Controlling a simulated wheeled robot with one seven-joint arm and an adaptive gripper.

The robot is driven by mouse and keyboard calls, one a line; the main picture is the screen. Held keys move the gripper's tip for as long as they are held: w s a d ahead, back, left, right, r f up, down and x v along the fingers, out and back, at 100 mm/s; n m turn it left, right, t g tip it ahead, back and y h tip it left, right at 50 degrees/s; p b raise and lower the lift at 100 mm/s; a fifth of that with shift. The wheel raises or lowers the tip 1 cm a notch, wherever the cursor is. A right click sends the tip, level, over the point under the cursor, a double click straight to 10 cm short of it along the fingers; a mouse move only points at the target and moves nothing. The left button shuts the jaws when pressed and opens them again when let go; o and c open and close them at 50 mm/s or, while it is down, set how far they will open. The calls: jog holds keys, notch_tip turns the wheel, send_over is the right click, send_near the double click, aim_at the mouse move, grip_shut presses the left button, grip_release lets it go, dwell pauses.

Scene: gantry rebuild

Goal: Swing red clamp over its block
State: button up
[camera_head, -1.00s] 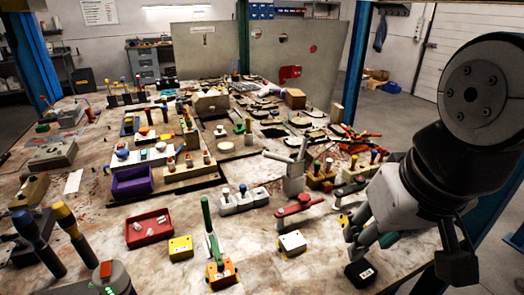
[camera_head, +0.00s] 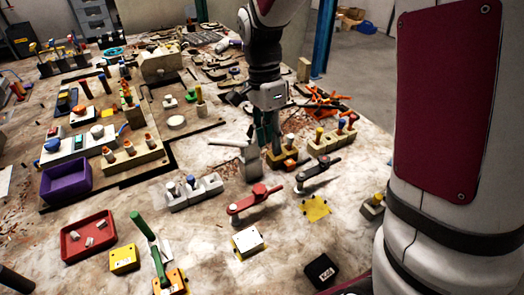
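The red clamp (camera_head: 255,198) stands on the table near the middle, its red arm lying roughly left to right. A white block with yellow sides (camera_head: 247,242) sits in front of it, nearer the camera. The clamp arm is not over this block; a gap of table shows between them. My gripper (camera_head: 270,148) points down behind the clamp, over or beside a yellow block with an orange part (camera_head: 290,162). Its fingertips are small and dark, so I cannot tell whether they are open or hold anything.
A dark clamp with a red knob (camera_head: 317,175) stands right of the red clamp. A flat yellow plate (camera_head: 315,208) and black box (camera_head: 321,271) lie nearby. My arm covers the right side.

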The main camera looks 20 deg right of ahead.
send_near(257, 198)
jog(key=d+f, duration=0.3)
jog(key=f, duration=0.2)
jog(key=d+f+p, duration=0.1)
jog(key=d+f, duration=0.1)
jog(key=f, duration=0.1)
jog(key=shift+d, duration=0.3)
grip_shut()
